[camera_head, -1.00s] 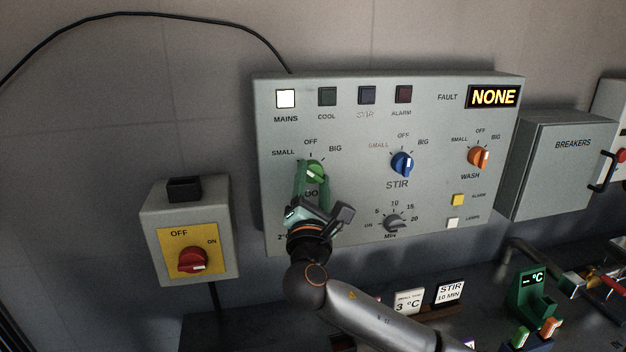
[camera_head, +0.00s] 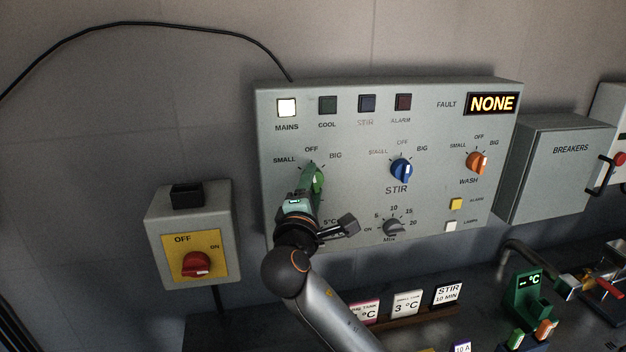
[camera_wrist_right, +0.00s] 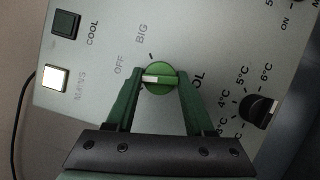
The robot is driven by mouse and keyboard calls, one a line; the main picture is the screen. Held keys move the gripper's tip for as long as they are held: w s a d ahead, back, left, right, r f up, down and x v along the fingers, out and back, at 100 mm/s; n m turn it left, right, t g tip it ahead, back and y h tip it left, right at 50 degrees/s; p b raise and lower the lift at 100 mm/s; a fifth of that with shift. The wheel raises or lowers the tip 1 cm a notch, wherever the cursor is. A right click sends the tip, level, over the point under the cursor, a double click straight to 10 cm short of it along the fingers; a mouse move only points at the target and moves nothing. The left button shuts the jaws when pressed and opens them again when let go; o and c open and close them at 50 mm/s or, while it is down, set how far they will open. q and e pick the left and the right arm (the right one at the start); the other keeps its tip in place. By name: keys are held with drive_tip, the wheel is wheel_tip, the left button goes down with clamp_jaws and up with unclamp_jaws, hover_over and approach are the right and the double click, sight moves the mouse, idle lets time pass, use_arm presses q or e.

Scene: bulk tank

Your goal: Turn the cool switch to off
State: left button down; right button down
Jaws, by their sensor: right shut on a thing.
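The green cool knob (camera_head: 318,181) is on the left of the grey control panel (camera_head: 350,135), below its SMALL, OFF and BIG marks. It also shows in the right wrist view (camera_wrist_right: 162,82), where its white pointer points left, roughly toward the OFF label. My right gripper (camera_head: 313,188) comes from below and is shut on the knob. In the wrist view its green fingers (camera_wrist_right: 157,90) touch the knob on both sides. The gripper covers part of the COOL label. The cool lamp (camera_head: 327,105) is dark; the mains lamp (camera_head: 287,107) is lit white. My left gripper is out of view.
The blue stir knob (camera_head: 401,170), orange wash knob (camera_head: 477,162) and black minutes knob (camera_head: 392,228) are to the right. A red-handled switch box (camera_head: 156,250) hangs at the lower left. Cards (camera_head: 406,303) stand on the counter below.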

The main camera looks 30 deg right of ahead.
drive_tip(key=shift+a+m+g+y+p, duration=0.1)
drive_tip(key=shift+m+g+y+p, duration=0.35)
drive_tip(key=shift+m, duration=0.65)
drive_tip(key=shift+c, duration=1.4)
unclamp_jaws()
